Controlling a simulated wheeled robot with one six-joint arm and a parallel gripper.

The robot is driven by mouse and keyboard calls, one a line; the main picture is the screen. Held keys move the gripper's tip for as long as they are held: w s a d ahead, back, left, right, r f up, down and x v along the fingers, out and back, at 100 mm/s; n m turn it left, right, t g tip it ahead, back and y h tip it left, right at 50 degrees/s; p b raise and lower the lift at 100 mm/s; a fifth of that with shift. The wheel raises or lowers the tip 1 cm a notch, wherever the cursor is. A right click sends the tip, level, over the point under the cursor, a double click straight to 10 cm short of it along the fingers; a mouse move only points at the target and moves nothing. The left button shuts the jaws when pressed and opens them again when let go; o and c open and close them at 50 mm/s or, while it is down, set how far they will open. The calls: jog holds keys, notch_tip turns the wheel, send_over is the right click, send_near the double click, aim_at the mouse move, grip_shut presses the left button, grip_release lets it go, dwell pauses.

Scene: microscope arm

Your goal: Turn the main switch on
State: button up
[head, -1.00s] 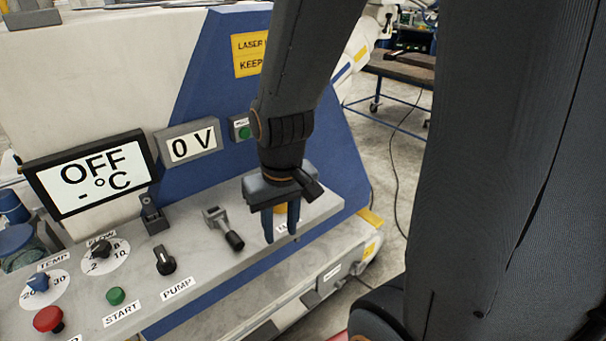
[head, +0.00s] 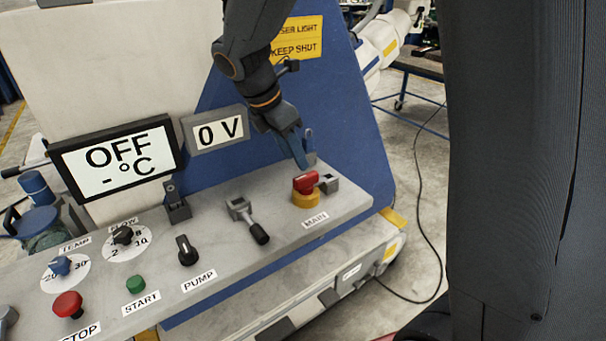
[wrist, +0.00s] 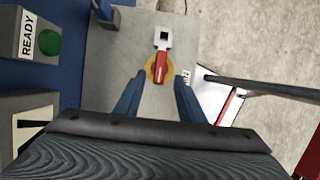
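The main switch (head: 306,186) is a red rotary handle on a yellow base, at the right end of the grey panel above the MAIN label (head: 314,220). In the wrist view the red handle (wrist: 160,68) lies ahead, roughly midway between the fingers and apart from them. My gripper (head: 302,152) is above and behind the switch in the head view, with blue fingers spread and nothing between them. The gripper (wrist: 158,98) also shows open in the wrist view. A small grey block with a dark square (wrist: 163,36) sits beside the handle.
The display (head: 117,162) reads OFF and - °C; the voltage display (head: 218,131) reads 0 V. A grey lever (head: 248,220), the PUMP knob (head: 187,250), a green START button (head: 136,284) and a red STOP button (head: 68,304) share the panel. A green READY button (wrist: 47,42) is nearby.

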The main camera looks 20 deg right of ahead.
aim_at(305, 176)
jog(key=p+x, duration=0.1)
jog(key=x, duration=0.6)
jog(key=shift+f, duration=0.15)
grip_shut()
